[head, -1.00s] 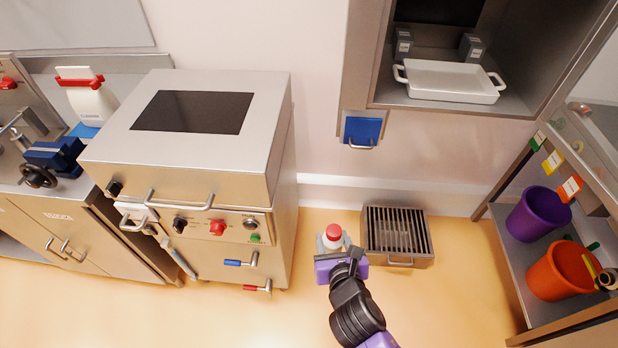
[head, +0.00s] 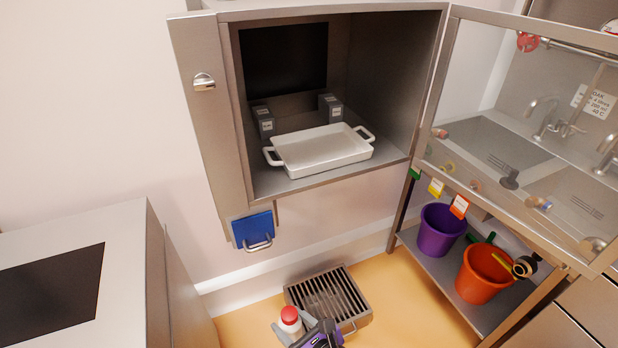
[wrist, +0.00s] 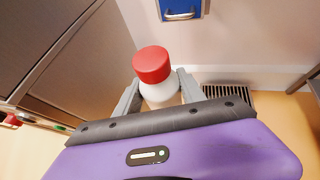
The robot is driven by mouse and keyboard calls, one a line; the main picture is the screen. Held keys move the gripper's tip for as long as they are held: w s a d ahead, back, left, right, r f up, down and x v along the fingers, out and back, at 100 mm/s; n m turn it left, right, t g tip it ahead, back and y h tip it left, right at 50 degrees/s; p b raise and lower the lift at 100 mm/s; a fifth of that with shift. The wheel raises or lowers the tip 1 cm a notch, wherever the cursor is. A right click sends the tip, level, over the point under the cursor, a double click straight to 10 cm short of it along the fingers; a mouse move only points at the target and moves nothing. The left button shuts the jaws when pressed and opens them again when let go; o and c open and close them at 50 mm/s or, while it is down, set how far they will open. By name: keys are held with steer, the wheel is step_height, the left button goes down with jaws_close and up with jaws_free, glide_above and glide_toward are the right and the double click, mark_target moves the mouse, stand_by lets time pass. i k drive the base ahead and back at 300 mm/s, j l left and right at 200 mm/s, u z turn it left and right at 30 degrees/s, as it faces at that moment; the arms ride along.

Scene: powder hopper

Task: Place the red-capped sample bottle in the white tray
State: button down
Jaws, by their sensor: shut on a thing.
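The white sample bottle with a red cap (head: 290,318) is upright between the grey fingers of my gripper (head: 292,330), low in the head view. In the wrist view the bottle (wrist: 158,92) shows its red cap and white shoulder, with my gripper (wrist: 158,95) shut on its sides. Its lower part is hidden behind my purple gripper body. The white tray (head: 284,168) is empty and has two side handles. It sits inside the open steel cabinet, above and beyond my gripper, which is well apart from it.
Two small grey blocks (head: 264,121) stand behind the tray. The cabinet's glass door (head: 500,130) is open to the right. A floor drain box (head: 355,300) is beside my gripper. A blue-fronted holder (head: 253,229) hangs below the cabinet. Purple (head: 440,232) and orange (head: 482,275) buckets are on a shelf.

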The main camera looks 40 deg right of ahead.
mark_target(324, 156)
steer(key=i+l+z, duration=0.1)
steer(key=i+z, duration=0.2)
steer(key=z, duration=0.15)
steer(key=i+z, duration=0.45)
steer(key=k, duration=0.1)
